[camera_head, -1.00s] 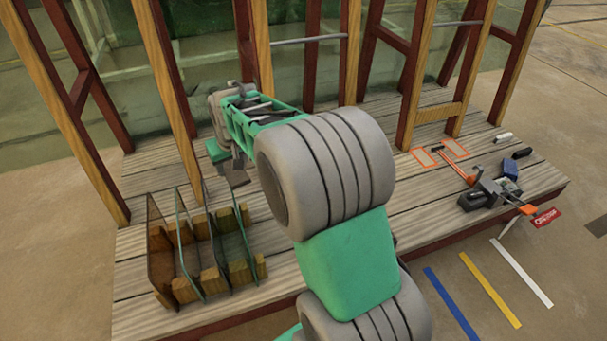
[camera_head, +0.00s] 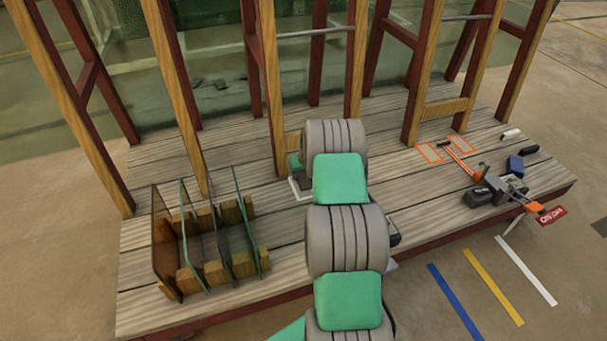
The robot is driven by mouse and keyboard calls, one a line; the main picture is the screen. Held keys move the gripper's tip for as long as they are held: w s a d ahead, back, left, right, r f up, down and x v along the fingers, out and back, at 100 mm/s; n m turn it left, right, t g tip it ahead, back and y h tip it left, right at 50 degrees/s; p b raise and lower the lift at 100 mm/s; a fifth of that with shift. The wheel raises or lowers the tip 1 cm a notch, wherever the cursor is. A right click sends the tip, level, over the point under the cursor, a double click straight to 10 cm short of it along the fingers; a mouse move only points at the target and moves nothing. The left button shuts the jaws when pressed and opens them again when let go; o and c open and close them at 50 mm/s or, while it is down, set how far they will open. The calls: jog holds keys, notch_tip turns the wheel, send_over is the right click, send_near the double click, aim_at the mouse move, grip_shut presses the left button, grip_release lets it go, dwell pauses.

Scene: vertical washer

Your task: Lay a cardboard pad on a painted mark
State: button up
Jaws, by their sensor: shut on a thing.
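My gripper (camera_head: 296,164) is mostly hidden behind my own arm; only a green and grey edge shows, low over the middle of the wooden deck (camera_head: 400,195). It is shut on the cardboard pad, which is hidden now. A pale, angled strip (camera_head: 299,189) shows on or just above the deck under this edge; I cannot tell whether it is a painted outline. Two orange painted outlines (camera_head: 428,153) lie on the deck to the right; an orange-handled tool (camera_head: 459,160) lies between them.
A wooden rack (camera_head: 210,245) with upright glass panes stands at the deck's front left. Wooden posts (camera_head: 268,85) rise along the back, close to my arm. A black and orange clamp-like tool (camera_head: 500,190), a blue block (camera_head: 515,165) and small rolls lie at the right.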

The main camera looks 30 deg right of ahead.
jog(key=b+x, duration=0.2)
jog(key=x, duration=0.2)
jog(key=shift+f+b, duration=0.1)
jog(key=shift+b, duration=0.2)
jog(key=shift+f+b, duration=0.7)
jog(key=o, duration=1.4)
